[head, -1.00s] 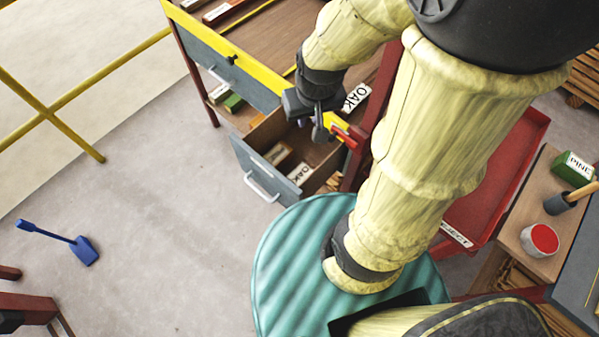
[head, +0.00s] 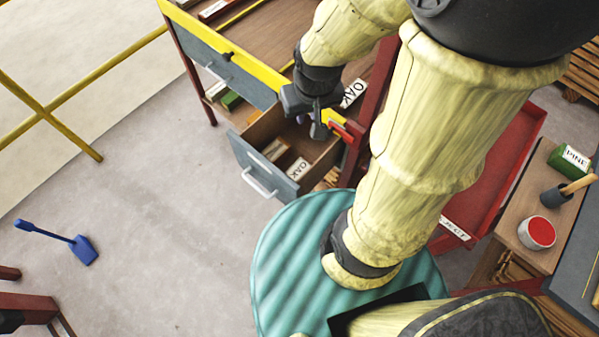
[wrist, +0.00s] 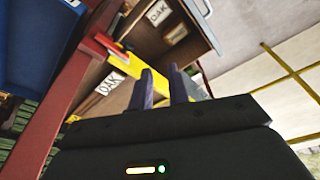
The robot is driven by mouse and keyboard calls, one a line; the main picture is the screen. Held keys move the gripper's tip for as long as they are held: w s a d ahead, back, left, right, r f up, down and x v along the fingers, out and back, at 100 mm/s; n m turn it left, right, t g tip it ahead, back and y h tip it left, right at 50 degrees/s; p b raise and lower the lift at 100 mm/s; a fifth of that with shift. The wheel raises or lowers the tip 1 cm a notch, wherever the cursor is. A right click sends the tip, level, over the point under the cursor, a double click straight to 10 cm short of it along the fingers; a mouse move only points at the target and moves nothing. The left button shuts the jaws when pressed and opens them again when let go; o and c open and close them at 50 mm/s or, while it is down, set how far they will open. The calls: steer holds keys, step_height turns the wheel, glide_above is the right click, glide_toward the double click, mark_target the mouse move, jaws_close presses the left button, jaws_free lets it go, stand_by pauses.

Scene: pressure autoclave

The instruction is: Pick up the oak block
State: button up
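An oak block (head: 298,167) with a white OAK label lies in the open drawer (head: 326,150), near its grey front. It also shows in the wrist view (wrist: 158,13), beyond my fingers. A second brown block (head: 275,149) with a pale label lies beside it; its lettering is not readable. Another white OAK label (head: 353,92) shows on the bench behind my gripper, also in the wrist view (wrist: 110,83); I cannot tell whether it is on a block. My gripper (head: 318,130) points down above the drawer's back part. In the wrist view its two fingers (wrist: 162,72) are apart with nothing between them.
A yellow edge strip (head: 230,54) runs along the bench above the drawer. A red post stands close to the right of my gripper. A red reject tray (head: 480,190), a green PINE block (head: 570,160) and a red-filled can (head: 537,233) are at right.

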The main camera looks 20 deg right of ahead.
steer(key=o, duration=0.5)
steer(key=shift+w+f, duration=0.15)
steer(key=shift+f, duration=0.05)
steer(key=o, duration=1.3)
steer(key=w+a+f+n+g+b, duration=0.1)
steer(key=w+f+n+g+b, duration=0.1)
steer(key=w+f+b, duration=0.3)
step_height(320, 180, down, 3)
steer(key=shift+a+g+b, duration=0.2)
steer(key=shift+g+b, duration=0.1)
steer(key=shift+b, duration=0.35)
steer(key=w+a+f+n+g+h+b, duration=0.1)
steer(key=w+f+n+g+b, duration=0.1)
steer(key=f, duration=0.4)
steer(key=w+a+f+n+g+h+b, duration=0.1)
steer(key=w+f+n+g+b, duration=0.1)
steer(key=w+f+b, duration=0.2)
steer(key=shift+w+f+b, duration=0.4)
steer(key=shift+f, duration=0.45)
steer(key=shift+a, duration=0.1)
